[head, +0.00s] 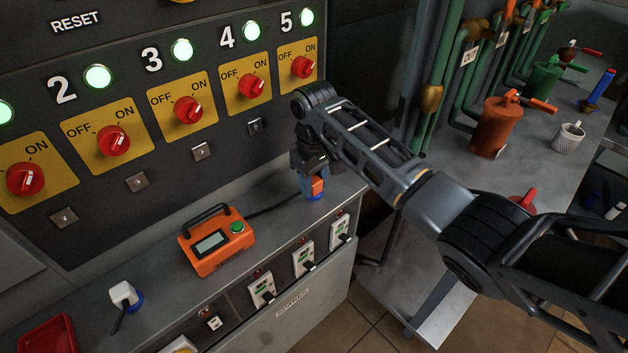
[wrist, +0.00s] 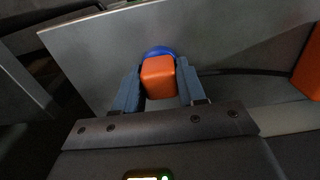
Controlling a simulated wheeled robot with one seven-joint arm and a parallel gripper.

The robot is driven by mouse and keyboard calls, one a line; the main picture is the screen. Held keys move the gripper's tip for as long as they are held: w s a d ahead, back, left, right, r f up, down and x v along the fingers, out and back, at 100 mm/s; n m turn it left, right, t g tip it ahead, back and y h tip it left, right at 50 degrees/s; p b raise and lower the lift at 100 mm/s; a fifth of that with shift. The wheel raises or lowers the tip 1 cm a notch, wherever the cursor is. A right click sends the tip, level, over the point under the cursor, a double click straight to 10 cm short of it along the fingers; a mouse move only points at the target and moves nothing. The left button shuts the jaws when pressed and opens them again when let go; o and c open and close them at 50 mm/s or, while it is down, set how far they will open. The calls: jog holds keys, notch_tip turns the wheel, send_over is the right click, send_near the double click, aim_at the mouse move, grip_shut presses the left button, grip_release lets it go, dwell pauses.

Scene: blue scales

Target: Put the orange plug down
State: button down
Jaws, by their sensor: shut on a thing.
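The orange plug (head: 318,186) is in my gripper (head: 313,190) at the right end of the grey ledge, below the control panel. In the wrist view the orange plug (wrist: 158,78) sits between the two blue fingers of my gripper (wrist: 159,88). The fingers are shut on its sides. A blue round piece (wrist: 159,51) shows just beyond the plug, and a bit of blue shows under it in the head view. I cannot tell whether the plug touches the ledge.
An orange meter (head: 217,242) with a handle, screen and dark cable stands on the ledge (head: 268,247) left of my gripper. A white plug (head: 123,295) on a blue disc and a red tray (head: 47,335) are further left. Sockets line the ledge's front face.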

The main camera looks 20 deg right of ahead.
aim_at(314, 179)
jog(key=shift+f, duration=0.1)
jog(key=c, duration=0.6)
grip_release()
jog(key=shift+c, duration=0.2)
notch_tip(314, 179, up, 12)
